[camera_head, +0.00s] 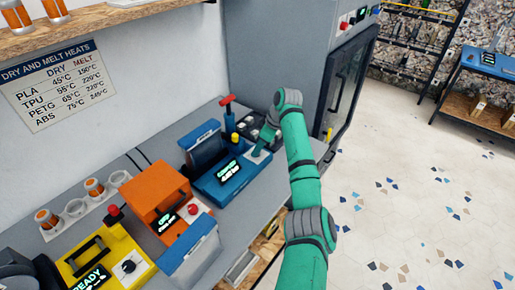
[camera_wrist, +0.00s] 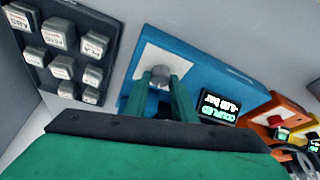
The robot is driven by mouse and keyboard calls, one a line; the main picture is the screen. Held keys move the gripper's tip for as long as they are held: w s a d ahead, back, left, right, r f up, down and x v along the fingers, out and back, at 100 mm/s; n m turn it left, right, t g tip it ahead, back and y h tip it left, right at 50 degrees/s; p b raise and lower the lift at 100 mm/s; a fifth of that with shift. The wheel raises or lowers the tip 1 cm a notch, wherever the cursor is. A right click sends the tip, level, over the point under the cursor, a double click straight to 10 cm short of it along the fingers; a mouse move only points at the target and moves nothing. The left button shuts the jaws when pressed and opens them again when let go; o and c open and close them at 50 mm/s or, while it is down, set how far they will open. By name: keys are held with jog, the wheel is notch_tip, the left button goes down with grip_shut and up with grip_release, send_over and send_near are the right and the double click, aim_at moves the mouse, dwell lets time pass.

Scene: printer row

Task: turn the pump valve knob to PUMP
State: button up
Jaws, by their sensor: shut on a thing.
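The pump valve knob (camera_wrist: 160,76) is a small grey knob on a white plate (camera_wrist: 186,68) on top of the blue pump unit (camera_wrist: 222,72). The blue unit also shows in the head view (camera_head: 205,186), with a lit display (camera_head: 229,171). In the wrist view the display (camera_wrist: 217,108) seems to read COUPLED with a bar value. My gripper (camera_wrist: 162,84) is shut on the knob, one green finger on each side. In the head view my gripper (camera_head: 259,155) is over the unit's right end and hides the knob. I cannot read any knob marks.
An orange machine (camera_head: 157,190) and a yellow unit (camera_head: 110,248) with a black knob stand left of the blue unit. A red-handled post (camera_head: 228,112) rises behind it. A black tray of grey blocks (camera_wrist: 66,50) lies close by. A grey cabinet (camera_head: 270,50) stands behind.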

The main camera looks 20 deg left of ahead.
jog(key=n+g, duration=0.1)
jog(key=n, duration=0.1)
jog(key=n+g, duration=0.1)
jog(key=n, duration=0.2)
jog(key=shift+w+h, duration=0.2)
jog(key=shift+h, duration=0.1)
jog(key=shift+n, duration=0.4)
jog(key=o, duration=1)
jog(key=v, duration=1)
jog(key=shift+w+d+r, duration=0.15)
jog(key=shift+r, duration=0.2)
jog(key=shift+f, duration=0.1)
